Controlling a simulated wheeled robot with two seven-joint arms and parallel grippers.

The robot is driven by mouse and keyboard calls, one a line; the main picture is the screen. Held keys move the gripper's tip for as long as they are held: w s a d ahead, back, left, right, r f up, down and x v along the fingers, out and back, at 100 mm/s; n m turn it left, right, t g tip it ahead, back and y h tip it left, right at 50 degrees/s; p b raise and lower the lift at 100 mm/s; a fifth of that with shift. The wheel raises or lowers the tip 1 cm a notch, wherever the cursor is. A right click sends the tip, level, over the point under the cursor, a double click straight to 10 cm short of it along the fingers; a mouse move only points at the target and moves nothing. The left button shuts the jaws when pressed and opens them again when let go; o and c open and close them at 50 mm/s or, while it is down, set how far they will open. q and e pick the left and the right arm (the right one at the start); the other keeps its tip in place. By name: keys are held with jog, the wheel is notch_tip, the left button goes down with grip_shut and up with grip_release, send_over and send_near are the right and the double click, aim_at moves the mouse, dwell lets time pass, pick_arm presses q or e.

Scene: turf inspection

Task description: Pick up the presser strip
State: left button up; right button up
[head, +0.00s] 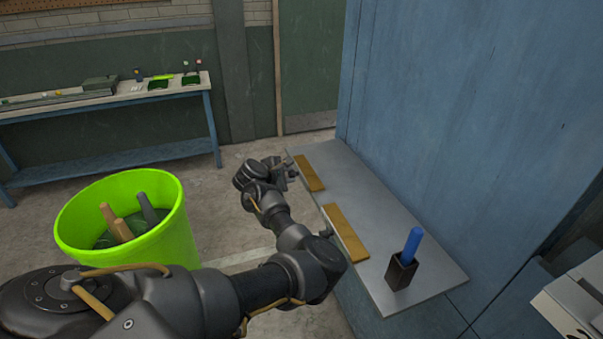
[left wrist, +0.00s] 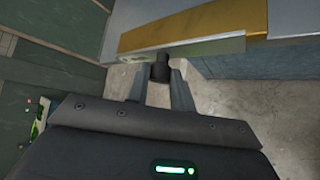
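A thin grey shelf (head: 375,215) juts from a blue wall and carries two yellow-brown strip-like pieces along its edge, a far one (head: 308,172) and a nearer one (head: 345,232). I cannot tell for sure which is the presser strip. My left gripper (head: 288,172) is at the shelf edge beside the far piece. In the left wrist view, a yellow-topped bar with a grey face (left wrist: 190,45) lies just ahead of the fingers (left wrist: 160,78). A short black knob (left wrist: 160,67) sits between the fingertips. Whether they grip it is unclear. My right gripper is out of view.
A black holder (head: 401,272) with an upright blue object (head: 412,244) stands at the shelf's near end. A bright green bin (head: 165,243) with several sticks stands left on the floor. A blue bench (head: 100,101) stands along the back wall.

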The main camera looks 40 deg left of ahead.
aim_at(297, 167)
pick_arm(q)
grip_shut()
jog(key=shift+r, duration=0.15)
jog(key=shift+r+b, duration=0.25)
jog(key=shift+b, duration=0.1)
notch_tip(297, 167, up, 2)
jog(key=shift+r+b, duration=0.25)
jog(key=shift+b, duration=0.5)
jog(key=d+r+b+v, duration=0.1)
jog(key=d+b+v, duration=0.1)
jog(key=v, duration=1.4)
jog(key=shift+d+r+b, duration=0.3)
jog(key=shift+d+r, duration=0.05)
jog(key=shift+d, duration=0.1)
jog(key=shift+w, duration=0.1)
